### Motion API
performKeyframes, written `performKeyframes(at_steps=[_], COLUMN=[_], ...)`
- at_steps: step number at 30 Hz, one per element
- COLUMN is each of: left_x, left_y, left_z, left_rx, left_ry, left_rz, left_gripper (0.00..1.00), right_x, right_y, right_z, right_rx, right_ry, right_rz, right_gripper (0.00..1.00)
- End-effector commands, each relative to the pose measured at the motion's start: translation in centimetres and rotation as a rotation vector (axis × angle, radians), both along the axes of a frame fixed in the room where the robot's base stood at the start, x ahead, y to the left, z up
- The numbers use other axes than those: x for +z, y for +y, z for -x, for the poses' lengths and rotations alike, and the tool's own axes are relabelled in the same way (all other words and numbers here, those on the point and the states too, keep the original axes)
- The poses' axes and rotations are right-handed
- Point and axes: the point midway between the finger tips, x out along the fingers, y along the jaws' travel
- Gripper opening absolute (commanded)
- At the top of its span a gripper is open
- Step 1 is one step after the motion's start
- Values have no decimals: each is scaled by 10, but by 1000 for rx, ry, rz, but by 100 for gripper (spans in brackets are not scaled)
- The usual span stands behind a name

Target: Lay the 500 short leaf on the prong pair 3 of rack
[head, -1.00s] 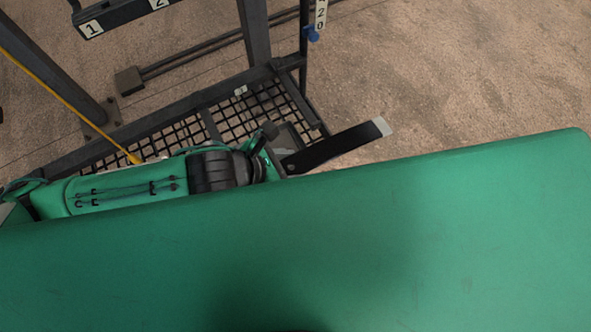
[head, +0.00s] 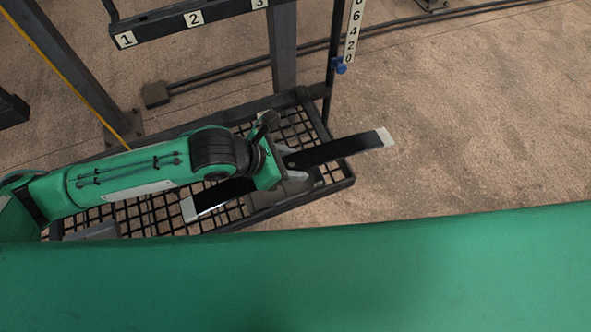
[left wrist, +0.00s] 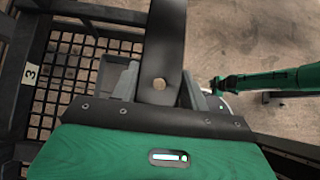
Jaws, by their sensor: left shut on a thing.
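The leaf (head: 330,150) is a long dark strip with pale ends. My left gripper (head: 284,163) is shut on it near its middle, and the strip sticks out on both sides. In the left wrist view the leaf (left wrist: 165,40), with a round hole, lies between the two grey fingers (left wrist: 158,88). The rack's dark bar (head: 160,24) carries labels 1, 2 and 3 at the top left. Label 3 (head: 260,3) is at the top edge; its prongs are not clear. Label 3 also shows in the left wrist view (left wrist: 30,74). The leaf is apart from the bar.
A black mesh shelf (head: 160,212) lies below my left arm. A post with a number scale (head: 353,30) and a blue knob (head: 341,68) stands right of the bar. A green arm in the left wrist view ends too small to read. Bare floor lies right.

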Motion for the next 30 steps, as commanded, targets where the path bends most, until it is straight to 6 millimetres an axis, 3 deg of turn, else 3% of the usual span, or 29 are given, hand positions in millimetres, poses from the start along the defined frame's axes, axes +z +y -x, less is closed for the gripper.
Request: performKeyframes(at_steps=[15,21,30], left_x=[-1,-18,-25], left_y=[12,12,11], left_z=[-41,-39,-39], left_rx=[1,0,0], left_ry=[-5,-3,-5], left_rz=[6,5,6], left_gripper=[12,12,12], right_x=[-9,-21,-26], right_y=[0,0,0], right_z=[0,0,0], right_rx=[0,0,0], right_ry=[0,0,1], right_rz=[0,0,0], right_gripper=[66,66,66])
